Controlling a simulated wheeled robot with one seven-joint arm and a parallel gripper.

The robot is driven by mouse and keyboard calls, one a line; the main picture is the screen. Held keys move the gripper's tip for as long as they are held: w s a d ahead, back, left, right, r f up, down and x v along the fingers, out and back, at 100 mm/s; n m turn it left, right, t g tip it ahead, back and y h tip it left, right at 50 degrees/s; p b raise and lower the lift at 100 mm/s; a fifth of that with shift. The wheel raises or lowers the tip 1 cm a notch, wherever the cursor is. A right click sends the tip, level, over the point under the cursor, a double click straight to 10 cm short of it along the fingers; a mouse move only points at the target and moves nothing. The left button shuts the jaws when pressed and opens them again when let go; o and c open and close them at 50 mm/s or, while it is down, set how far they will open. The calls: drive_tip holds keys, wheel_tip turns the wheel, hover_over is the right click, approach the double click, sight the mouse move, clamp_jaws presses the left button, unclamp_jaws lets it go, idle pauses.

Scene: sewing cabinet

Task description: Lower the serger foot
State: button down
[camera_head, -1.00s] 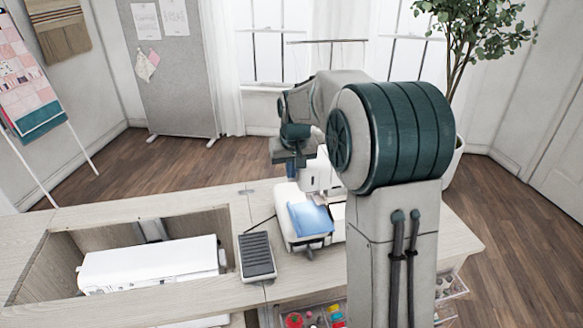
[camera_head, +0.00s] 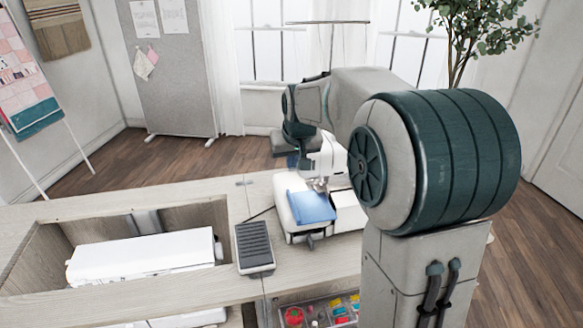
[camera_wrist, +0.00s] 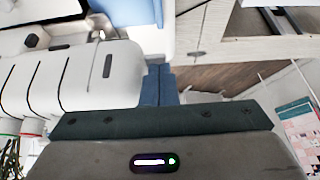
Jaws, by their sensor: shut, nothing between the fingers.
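The white serger (camera_head: 325,160) stands on the cabinet top, partly hidden behind my arm. A light blue cloth (camera_head: 312,206) lies on its front bed, and small metal parts show in the foot area (camera_head: 319,185), too small to tell whether the foot is up or down. My gripper (camera_wrist: 160,85) is shut and empty, its blue fingers together beside the serger's white body (camera_wrist: 90,75) in the wrist view. Whether they touch it I cannot tell. In the head view the fingers are low behind the serger's left side, mostly hidden. The foot lever is not identifiable.
A black foot pedal (camera_head: 254,247) lies left of the serger. A white sewing machine (camera_head: 143,256) sits in the cabinet's recess at the left. An open drawer (camera_head: 322,312) with sewing notions is below the front edge. A plant stands at the back right.

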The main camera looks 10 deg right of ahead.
drive_tip(key=shift+s+f+t+b, duration=0.3)
drive_tip(key=shift+f+t+b, duration=0.5)
drive_tip(key=shift+b, duration=1.6)
drive_tip(key=shift+s+f+t+b, duration=0.3)
drive_tip(key=shift+f+t+b, duration=0.4)
drive_tip(key=shift+b, duration=1.65)
drive_tip(key=shift+s+f+t+b, duration=0.3)
drive_tip(key=shift+f+t+b, duration=0.5)
drive_tip(key=shift+b, duration=1.6)
drive_tip(key=shift+r+p, duration=0.35)
drive_tip(key=shift+r, duration=0.45)
drive_tip(key=shift+r+p, duration=0.55)
drive_tip(key=shift+r, duration=0.15)
drive_tip(key=shift+s+r, duration=0.1)
